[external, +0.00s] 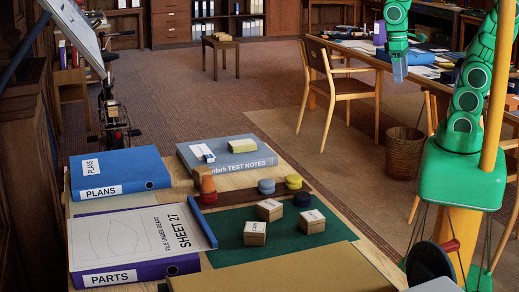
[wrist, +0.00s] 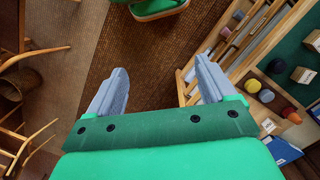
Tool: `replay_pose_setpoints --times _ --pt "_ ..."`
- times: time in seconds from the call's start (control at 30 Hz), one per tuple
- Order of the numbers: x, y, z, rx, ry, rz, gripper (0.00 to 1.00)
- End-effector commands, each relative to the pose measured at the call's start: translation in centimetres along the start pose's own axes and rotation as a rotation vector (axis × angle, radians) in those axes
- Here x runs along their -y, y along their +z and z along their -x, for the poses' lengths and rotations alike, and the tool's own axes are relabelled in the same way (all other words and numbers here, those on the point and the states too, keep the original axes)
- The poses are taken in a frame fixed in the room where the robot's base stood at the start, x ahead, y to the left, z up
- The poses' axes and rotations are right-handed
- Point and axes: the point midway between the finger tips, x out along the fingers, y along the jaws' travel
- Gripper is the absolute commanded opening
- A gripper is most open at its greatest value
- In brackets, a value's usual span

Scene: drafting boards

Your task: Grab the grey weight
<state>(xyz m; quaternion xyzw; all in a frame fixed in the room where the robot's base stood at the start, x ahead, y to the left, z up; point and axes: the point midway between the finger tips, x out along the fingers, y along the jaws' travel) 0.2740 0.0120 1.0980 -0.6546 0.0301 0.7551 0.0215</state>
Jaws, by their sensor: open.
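My gripper (external: 399,70) hangs in the air over the floor, in front of the far desk, well away from the near drafting board. In the wrist view its two grey-blue fingers (wrist: 161,75) are spread with only floor between them. In the wrist view a grey-blue piece (wrist: 266,96) sits beside a yellow one (wrist: 253,86). I cannot tell for sure which is the grey weight.
Labelled wooden blocks (external: 311,222) stand on a green mat (external: 288,238). The blue PLANS binder (external: 118,170), PARTS binder (external: 135,240) and grey-blue book (external: 222,150) surround them. A chair (external: 335,85) and wicker basket (external: 404,153) stand on the floor. The middle floor is clear.

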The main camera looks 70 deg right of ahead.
Motion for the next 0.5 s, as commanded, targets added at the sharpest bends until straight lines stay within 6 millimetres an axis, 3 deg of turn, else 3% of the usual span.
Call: replay_pose_setpoints --times 0.5 --pt "5.7 -11.4 0.2 -0.040 0.013 -0.145 0.84"
